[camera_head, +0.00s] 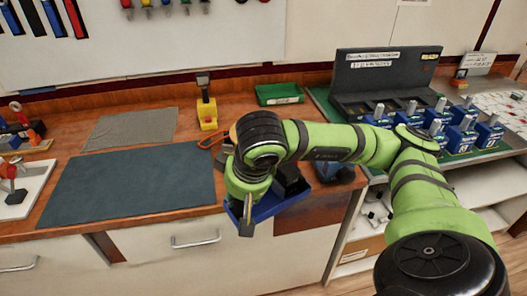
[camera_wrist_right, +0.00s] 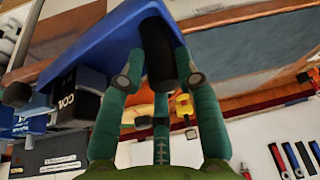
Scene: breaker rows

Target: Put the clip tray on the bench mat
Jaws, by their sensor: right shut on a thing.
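A blue tray (camera_head: 272,206), which I take for the clip tray, hangs in my right gripper (camera_head: 246,222) at the bench's front edge. In the right wrist view the tray (camera_wrist_right: 100,40) fills the top, and the right gripper's fingers (camera_wrist_right: 160,65) are closed on it around a dark rounded part. My arm hides much of the tray in the head view. The dark teal bench mat (camera_head: 130,186) lies flat and bare on the bench, left of the gripper. My left gripper is not in view.
A grey cloth (camera_head: 130,128) lies behind the mat. A yellow-based device (camera_head: 207,113) and a green tray (camera_head: 278,94) stand at the back. Several blue breakers (camera_head: 460,133) stand at right. A white tray (camera_head: 22,188) is left of the mat.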

